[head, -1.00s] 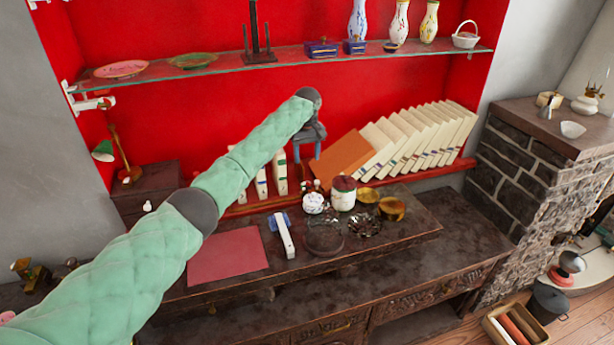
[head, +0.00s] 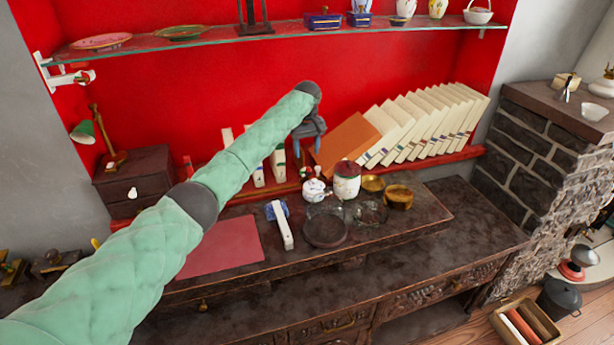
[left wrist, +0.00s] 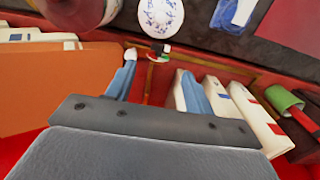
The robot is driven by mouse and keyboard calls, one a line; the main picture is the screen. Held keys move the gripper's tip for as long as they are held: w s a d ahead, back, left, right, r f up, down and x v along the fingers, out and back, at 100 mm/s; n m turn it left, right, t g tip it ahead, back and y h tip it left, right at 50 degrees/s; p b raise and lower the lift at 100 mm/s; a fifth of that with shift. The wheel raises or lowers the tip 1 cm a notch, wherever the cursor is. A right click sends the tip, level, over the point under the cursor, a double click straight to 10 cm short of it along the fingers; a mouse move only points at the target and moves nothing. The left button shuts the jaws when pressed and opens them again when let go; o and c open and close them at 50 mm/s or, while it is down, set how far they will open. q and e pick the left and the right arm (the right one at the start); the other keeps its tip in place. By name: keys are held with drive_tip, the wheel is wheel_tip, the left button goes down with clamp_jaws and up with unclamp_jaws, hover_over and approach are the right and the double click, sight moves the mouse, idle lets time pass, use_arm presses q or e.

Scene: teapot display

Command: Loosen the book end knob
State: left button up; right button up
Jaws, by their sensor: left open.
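My left gripper (head: 307,148) is open in front of the red wall, beside a leaning orange book (head: 347,145). In the left wrist view its two blue fingers (left wrist: 160,88) stand apart with nothing between them that I can see gripped. A small dark, red, green and white piece (left wrist: 160,52) lies beyond the fingertips, by the white teapot. White upright books (head: 278,165) stand left of the gripper; they also show beside the right finger in the left wrist view (left wrist: 245,105). I cannot clearly make out a book end knob. My right gripper is not in view.
A white patterned teapot (head: 314,190), a red-and-white jar (head: 346,182), brass bowls (head: 398,196) and a dark round dish (head: 324,231) crowd the desk below the gripper. A glass shelf (head: 200,44) runs above. The red mat (head: 225,248) is bare.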

sight(307, 174)
use_arm(q)
drive_tip(key=shift+f, duration=0.45)
wheel_tip(307, 174, down, 6)
drive_tip(key=shift+f+p, duration=0.1)
drive_tip(key=shift+p, duration=1.15)
drive_tip(key=shift+f, duration=0.8)
use_arm(e)
drive_tip(key=shift+s+d+f, duration=0.5)
drive_tip(key=shift+s+f, duration=0.1)
drive_tip(key=shift+f, duration=0.25)
drive_tip(key=shift+s+d+f, duration=0.5)
drive_tip(key=shift+s+f, duration=0.1)
drive_tip(key=shift+f, duration=0.2)
use_arm(q)
drive_tip(key=shift+c, duration=0.2)
drive_tip(key=c, duration=0.9)
use_arm(e)
drive_tip(key=shift+w+d+r, duration=0.1)
drive_tip(key=shift+d, duration=0.05)
